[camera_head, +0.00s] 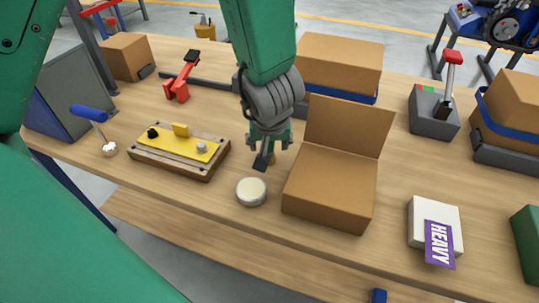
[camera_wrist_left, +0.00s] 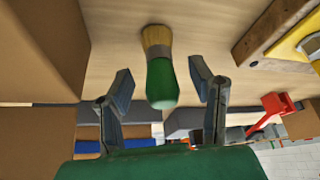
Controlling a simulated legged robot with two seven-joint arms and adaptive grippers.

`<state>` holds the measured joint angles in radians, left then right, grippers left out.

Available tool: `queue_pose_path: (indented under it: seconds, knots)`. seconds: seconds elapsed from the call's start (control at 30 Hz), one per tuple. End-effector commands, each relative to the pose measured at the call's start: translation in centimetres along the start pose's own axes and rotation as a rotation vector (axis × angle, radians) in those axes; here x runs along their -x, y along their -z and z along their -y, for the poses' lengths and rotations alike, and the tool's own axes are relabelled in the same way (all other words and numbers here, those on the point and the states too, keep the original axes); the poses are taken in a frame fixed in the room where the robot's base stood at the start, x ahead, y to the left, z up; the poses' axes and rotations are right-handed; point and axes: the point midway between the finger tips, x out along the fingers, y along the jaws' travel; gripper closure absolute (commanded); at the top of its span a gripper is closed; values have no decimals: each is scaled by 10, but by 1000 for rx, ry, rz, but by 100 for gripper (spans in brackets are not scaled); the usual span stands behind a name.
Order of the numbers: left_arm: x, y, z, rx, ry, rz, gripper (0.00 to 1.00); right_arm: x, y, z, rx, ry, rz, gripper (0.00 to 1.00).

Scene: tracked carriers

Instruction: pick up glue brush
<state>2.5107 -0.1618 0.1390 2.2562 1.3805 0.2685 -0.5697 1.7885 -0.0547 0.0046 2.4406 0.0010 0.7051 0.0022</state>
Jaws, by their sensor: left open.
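The glue brush, with a green handle, metal collar and tan bristles, shows in the left wrist view (camera_wrist_left: 160,70). It lies between the two open fingers of my left gripper (camera_wrist_left: 165,90), with a gap on each side. In the head view my left gripper (camera_head: 264,155) points down over the table, just left of the open cardboard box. There the gripper mostly hides the brush; a small tan part (camera_head: 271,159) shows beside a finger. My right gripper is not in view.
A round pale-topped tin (camera_head: 251,191) stands just in front of the gripper. The open cardboard box (camera_head: 330,190) is close on the right. A wooden block with a yellow plate (camera_head: 180,146) and a blue-handled tool (camera_head: 90,113) are at left. A white box labelled HEAVY (camera_head: 435,223) is at right.

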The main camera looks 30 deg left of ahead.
Motion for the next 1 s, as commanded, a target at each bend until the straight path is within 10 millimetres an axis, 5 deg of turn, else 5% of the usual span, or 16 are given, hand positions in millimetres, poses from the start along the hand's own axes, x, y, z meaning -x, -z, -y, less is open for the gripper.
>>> queue_pose_path:
  seconds: [0.17,0.33,0.73,1.0]
  knots:
    - [1,1,0,1,-1,-1,51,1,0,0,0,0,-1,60]
    - [1,1,0,1,-1,-1,100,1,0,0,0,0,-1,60]
    - [6,3,0,0,-1,-1,100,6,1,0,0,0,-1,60]
    - [46,21,0,1,-1,-1,100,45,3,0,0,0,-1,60]
